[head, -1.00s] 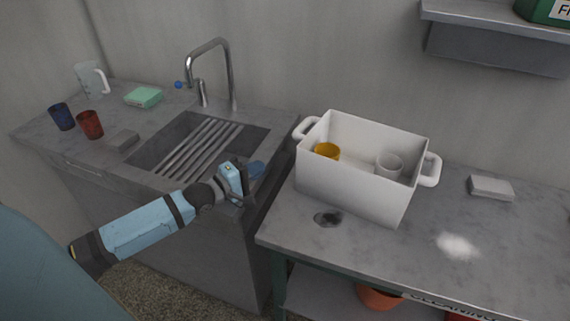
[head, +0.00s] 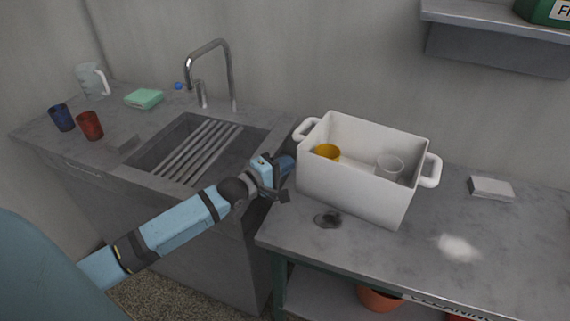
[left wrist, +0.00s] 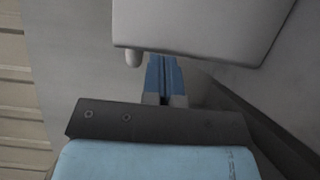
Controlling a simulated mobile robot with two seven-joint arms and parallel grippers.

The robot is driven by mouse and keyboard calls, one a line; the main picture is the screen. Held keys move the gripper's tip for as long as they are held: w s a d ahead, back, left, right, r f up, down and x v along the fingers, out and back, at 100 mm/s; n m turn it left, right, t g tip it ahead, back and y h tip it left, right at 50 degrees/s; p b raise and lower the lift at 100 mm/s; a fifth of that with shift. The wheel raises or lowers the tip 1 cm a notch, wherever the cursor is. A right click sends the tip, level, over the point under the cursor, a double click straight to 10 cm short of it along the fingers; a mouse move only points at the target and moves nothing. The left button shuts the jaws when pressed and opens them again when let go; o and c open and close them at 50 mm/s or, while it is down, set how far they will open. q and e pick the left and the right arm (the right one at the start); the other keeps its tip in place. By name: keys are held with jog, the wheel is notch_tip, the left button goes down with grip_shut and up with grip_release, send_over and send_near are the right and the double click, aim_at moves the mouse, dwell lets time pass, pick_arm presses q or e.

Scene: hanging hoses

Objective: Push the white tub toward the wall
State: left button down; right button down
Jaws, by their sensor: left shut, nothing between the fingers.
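The white tub (head: 352,190) stands upright on the grey table at the right, with a handle at each end. It holds a yellow cup (head: 327,151) and a white cup (head: 389,167). My left gripper (head: 287,163) is shut and empty, close to the tub's left end, below the left handle. In the left wrist view its blue fingers (left wrist: 164,80) lie together and point at the tub (left wrist: 200,22). I cannot tell whether they touch it. My right gripper is not in view.
A sink (head: 180,160) with a rack and faucet (head: 210,70) lies to the left. A dark stain (head: 328,219), a white powder patch (head: 458,247) and a pale block (head: 491,187) are on the table (head: 370,255). A shelf (head: 495,45) hangs above right.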

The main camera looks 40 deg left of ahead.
aim_at(300, 163)
pick_arm(q)
jog(key=d, duration=0.1)
jog(key=w+d+p, duration=0.1)
jog(key=shift+w+d, duration=0.25)
jog(key=shift+d, duration=0.05)
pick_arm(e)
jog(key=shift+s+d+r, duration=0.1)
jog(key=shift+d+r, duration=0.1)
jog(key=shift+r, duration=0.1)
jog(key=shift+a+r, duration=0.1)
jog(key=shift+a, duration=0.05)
